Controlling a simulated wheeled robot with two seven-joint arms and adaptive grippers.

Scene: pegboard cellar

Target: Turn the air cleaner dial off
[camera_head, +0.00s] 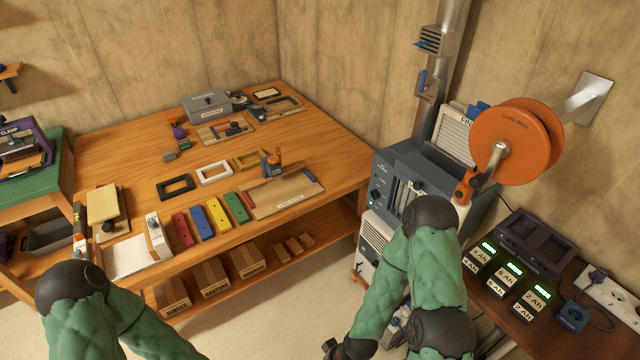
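The air cleaner is most likely the blue-grey cabinet (385,170) standing right of the workbench against the wall. Its front carries small dark knobs, one a round dark dial (376,194) on the left part of the front; its pointer setting is too small to read. My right arm's raised elbow covers the lower right part of the cabinet front. Neither arm visibly touches the dial.
The wooden workbench (330,150) holds colored blocks, frames and a clipboard-like board. An orange cord reel (515,140) juts from the wall right of the cabinet. A dark shelf (540,320) with battery chargers is at the lower right. Floor shows between bench and cabinet.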

